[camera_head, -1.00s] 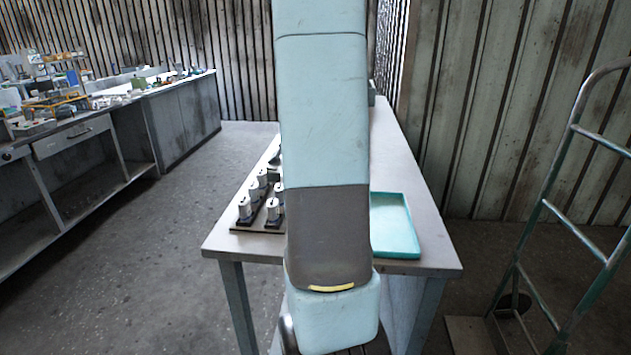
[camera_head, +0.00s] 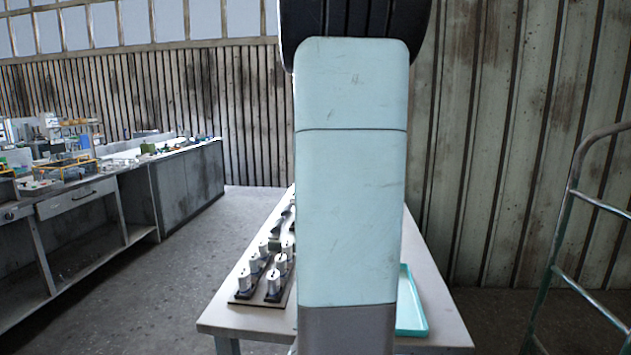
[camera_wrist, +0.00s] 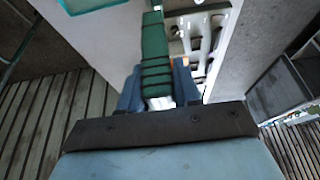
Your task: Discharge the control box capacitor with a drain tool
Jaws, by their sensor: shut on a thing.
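My gripper (camera_wrist: 158,82) shows in the wrist view, its two blue fingers closed on the ribbed handle of a green tool (camera_wrist: 154,45). The tool points away from the gripper, over the table (camera_wrist: 100,40). In the head view, several white cylinders with dark bases (camera_head: 272,283), which look like capacitors, stand on a dark board (camera_head: 246,300) at the left of the table. My arm hides the middle of the table and the gripper there. I cannot make out the control box. The tool's tip is not clear.
A teal tray (camera_head: 409,318) lies on the table's right side, partly behind my arm. It also shows at the top of the wrist view (camera_wrist: 88,4). A cluttered workbench (camera_head: 185,185) stands left across open floor. A metal ladder-like frame (camera_head: 567,230) stands at the right.

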